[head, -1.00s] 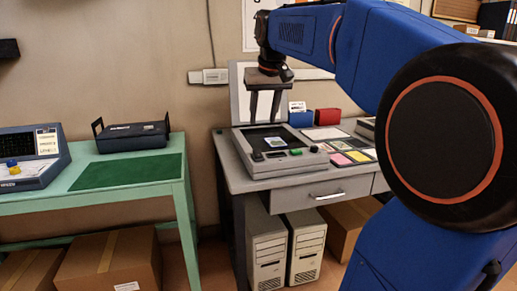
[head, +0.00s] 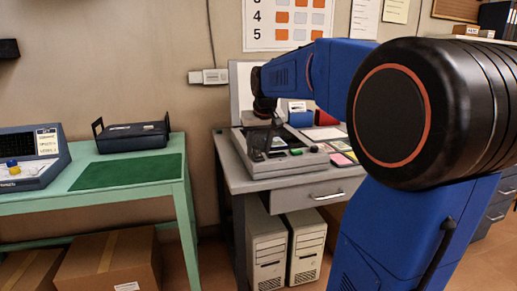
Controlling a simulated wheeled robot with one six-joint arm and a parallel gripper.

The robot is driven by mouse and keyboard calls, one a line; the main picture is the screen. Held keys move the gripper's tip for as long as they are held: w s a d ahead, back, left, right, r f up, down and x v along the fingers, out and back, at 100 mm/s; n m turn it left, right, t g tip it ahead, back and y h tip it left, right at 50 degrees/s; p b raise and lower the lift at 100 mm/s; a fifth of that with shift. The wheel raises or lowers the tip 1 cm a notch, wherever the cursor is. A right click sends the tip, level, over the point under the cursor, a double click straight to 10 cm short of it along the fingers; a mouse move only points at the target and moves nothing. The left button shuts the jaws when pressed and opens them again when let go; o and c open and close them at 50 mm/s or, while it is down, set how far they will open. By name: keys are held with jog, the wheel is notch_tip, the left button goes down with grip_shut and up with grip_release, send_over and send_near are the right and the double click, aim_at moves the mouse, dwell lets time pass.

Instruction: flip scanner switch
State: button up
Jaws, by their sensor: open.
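The grey scanner (head: 285,164) sits on the grey desk with its pale lid (head: 238,98) raised behind it. On its front panel are a green button (head: 296,152) and a small dark knob (head: 313,149). A small dark part at the panel's left end, perhaps the switch, is largely lost against my fingers. My gripper (head: 260,151) is open and points down over the left front of the scanner, fingertips close to the panel. I cannot tell whether they touch anything.
A blue box (head: 300,117) and a red box (head: 327,117) stand behind the scanner. Cards (head: 340,159) lie to its right. Two computer towers (head: 306,246) stand under the desk (head: 233,179). A green table (head: 182,152) with a dark blue case (head: 132,136) is at left.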

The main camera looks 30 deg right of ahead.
grip_shut()
jog(key=shift+w, duration=0.1)
jog(key=shift+w+d+g+y, duration=0.1)
jog(key=shift+w+g+y, duration=0.2)
jog(key=shift+g, duration=0.75)
jog(key=shift+w+d+g+y, duration=0.1)
jog(key=shift+w+g+y, duration=0.2)
jog(key=shift+g, duration=0.75)
